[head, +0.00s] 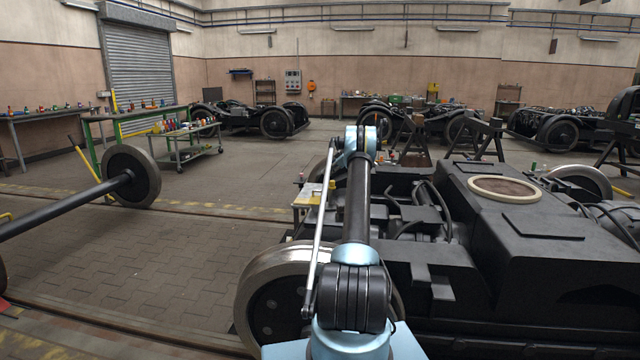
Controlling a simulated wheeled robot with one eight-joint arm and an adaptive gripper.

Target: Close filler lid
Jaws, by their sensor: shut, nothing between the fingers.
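A black tram bogie (455,262) stands at the right, with a boxy housing on top. On the housing is a round cream ring (505,188) with a brown centre. A flat dark plate (543,226) lies in front of the ring, and another dark plate (475,167) lies behind it. I cannot tell which part, if any, is the filler lid, or whether it is open. My arm reaches forward over the bogie's left end and hides part of it. My gripper does not show; it is hidden or out of sight beyond the arm.
A wheelset (132,177) with a long axle lies at the left. A small table (306,195) with bottles stands close behind my arm. A green trolley (185,145) stands further back. The paved floor (150,240) between wheelset and bogie is clear.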

